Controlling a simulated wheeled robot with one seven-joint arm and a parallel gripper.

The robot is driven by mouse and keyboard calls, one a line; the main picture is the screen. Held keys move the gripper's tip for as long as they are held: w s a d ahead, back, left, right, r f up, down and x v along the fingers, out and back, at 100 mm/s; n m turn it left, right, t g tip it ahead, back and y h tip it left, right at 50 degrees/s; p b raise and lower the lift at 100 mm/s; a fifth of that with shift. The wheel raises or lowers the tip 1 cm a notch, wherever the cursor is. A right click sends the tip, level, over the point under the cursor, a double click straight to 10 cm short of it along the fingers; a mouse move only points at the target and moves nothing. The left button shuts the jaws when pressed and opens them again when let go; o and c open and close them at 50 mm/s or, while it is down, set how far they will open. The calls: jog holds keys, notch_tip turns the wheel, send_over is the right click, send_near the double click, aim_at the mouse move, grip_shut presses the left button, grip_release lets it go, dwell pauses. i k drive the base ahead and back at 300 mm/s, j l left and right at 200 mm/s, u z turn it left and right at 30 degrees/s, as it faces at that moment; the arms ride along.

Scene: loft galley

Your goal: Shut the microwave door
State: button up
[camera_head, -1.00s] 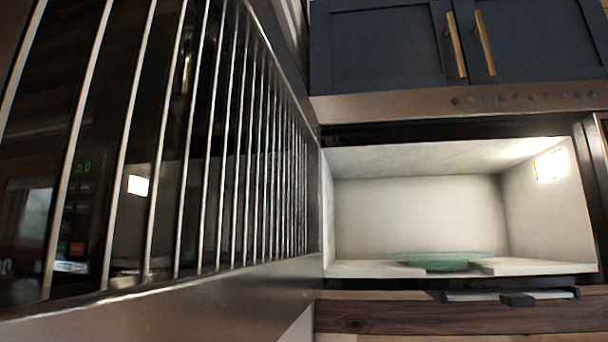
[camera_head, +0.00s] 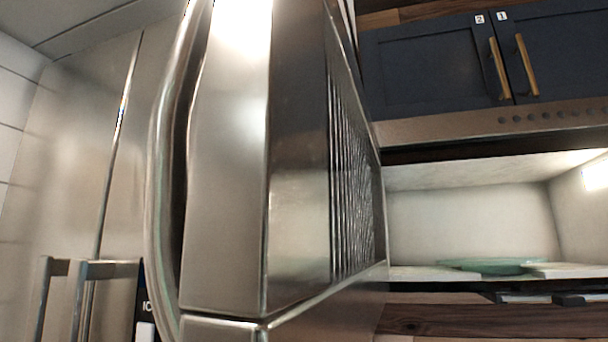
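The microwave door (camera_head: 228,190) stands wide open on the left of the head view, swung out toward me. I see its steel free edge, its inner face with vertical bars (camera_head: 352,185), and its curved handle (camera_head: 163,190) on the far left side. The lit microwave cavity (camera_head: 470,215) is open at the right, with a green glass turntable (camera_head: 497,265) inside. The right end of the cavity is cut off by the frame. My gripper is not in view.
Dark blue cabinets (camera_head: 430,75) with brass handles and labels 1 and 2 hang above the microwave. A steel fridge (camera_head: 70,170) with bar handles (camera_head: 85,275) is behind the door on the left. A wood strip (camera_head: 450,320) runs below the cavity.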

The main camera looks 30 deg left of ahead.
aim_at(279, 233)
jog(key=k+u, duration=0.15)
jog(key=u, duration=0.2)
jog(key=k+j+u, duration=0.1)
jog(key=u, duration=0.3)
